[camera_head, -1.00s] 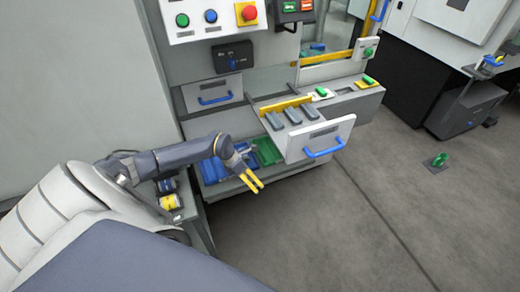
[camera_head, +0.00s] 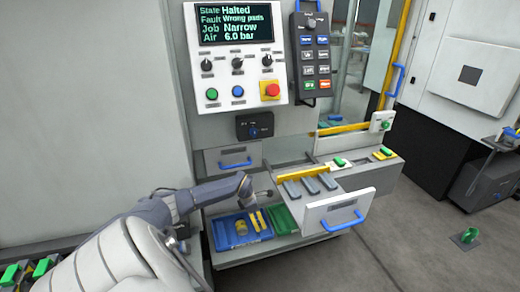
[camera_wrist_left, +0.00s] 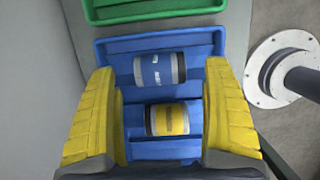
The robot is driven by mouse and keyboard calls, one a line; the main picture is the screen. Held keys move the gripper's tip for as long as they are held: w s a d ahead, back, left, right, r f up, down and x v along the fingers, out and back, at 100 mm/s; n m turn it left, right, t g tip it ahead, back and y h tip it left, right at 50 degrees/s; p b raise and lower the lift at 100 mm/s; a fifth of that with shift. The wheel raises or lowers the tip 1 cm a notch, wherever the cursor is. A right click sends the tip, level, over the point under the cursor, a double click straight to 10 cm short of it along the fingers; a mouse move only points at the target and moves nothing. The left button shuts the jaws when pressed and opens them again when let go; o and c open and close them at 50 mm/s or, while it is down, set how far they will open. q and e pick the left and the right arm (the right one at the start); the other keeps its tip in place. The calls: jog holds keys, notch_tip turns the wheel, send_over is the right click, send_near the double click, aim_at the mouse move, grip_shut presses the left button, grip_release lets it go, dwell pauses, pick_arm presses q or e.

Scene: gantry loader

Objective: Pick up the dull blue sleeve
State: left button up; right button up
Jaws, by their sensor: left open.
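The dull blue sleeve (camera_wrist_left: 158,70) lies on its side in the blue tray (camera_wrist_left: 101,48), with grey end bands and a small white label. A yellow sleeve (camera_wrist_left: 170,119) lies beside it, nearer the gripper's palm. In the wrist view, my left gripper (camera_wrist_left: 160,75) is open, its yellow fingers on either side of the sleeves and nothing held. In the head view, my left gripper (camera_head: 257,220) points down at the blue tray (camera_head: 222,242), and the yellow sleeve (camera_head: 241,228) shows beside its fingers. I cannot make out the blue sleeve there. My right gripper is not in view.
A green tray (camera_head: 284,221) adjoins the blue one; it also shows in the wrist view (camera_wrist_left: 150,10). An open drawer (camera_head: 339,208) with grey pads juts out to the right. A control panel (camera_head: 240,55) reading "Halted" and "Wrong pads" stands above.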

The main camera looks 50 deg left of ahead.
pick_arm(q)
jog(key=shift+x, duration=1.05)
jog(key=c, duration=1.4)
jog(key=shift+r, duration=0.1)
jog(key=shift+c, duration=0.2)
